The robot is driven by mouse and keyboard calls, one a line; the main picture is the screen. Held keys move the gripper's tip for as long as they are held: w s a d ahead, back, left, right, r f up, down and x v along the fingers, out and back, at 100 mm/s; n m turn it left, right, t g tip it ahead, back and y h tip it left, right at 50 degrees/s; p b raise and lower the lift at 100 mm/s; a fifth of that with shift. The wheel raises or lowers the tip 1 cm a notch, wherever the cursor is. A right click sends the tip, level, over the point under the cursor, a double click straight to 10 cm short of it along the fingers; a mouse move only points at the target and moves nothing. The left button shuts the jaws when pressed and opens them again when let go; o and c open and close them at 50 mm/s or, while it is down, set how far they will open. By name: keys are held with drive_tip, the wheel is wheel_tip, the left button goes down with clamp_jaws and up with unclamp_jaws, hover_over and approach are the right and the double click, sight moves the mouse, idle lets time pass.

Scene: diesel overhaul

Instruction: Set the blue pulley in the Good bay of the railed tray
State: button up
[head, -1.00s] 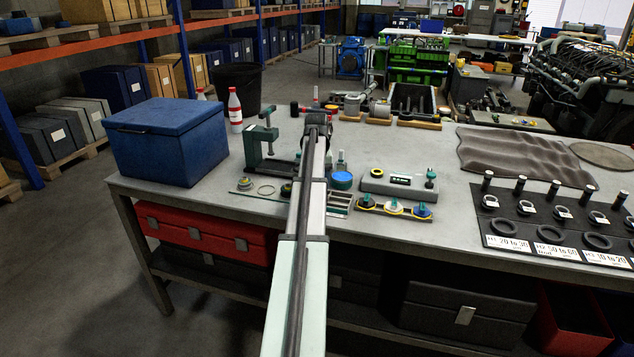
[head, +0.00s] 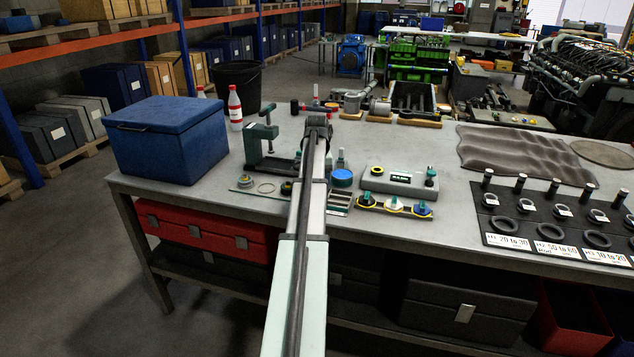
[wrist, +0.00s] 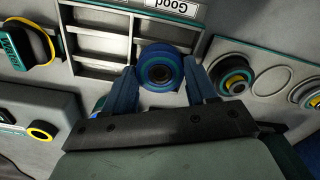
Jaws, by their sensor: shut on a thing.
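In the wrist view my gripper (wrist: 161,70) is shut on the blue pulley (wrist: 160,58), a round blue wheel with a dark centre, held between the two fingers. The pulley is over or at the railed tray (wrist: 100,18), on the side near the white Good label (wrist: 172,6). I cannot tell whether the pulley touches the tray floor. In the head view my arm hides the gripper and the pulley; part of the tray (head: 340,200) shows just right of the arm.
Right of the gripper in the wrist view is a plate with a pulley (wrist: 234,78) and rings. Left are a yellow-rimmed part (wrist: 32,42) and a grey box with a yellow ring (wrist: 42,131). In the head view a blue round tin (head: 342,178) and green press (head: 262,145) stand close to the arm.

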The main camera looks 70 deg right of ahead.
drive_tip(key=shift+f, duration=0.3)
drive_tip(key=o, duration=1.1)
drive_tip(key=shift+o, duration=0.5)
drive_tip(key=shift+f, duration=0.1)
drive_tip(key=shift+o, duration=0.9)
drive_tip(key=shift+r, duration=3.55)
drive_tip(key=shift+r, duration=0.1)
drive_tip(key=shift+r, duration=1.9)
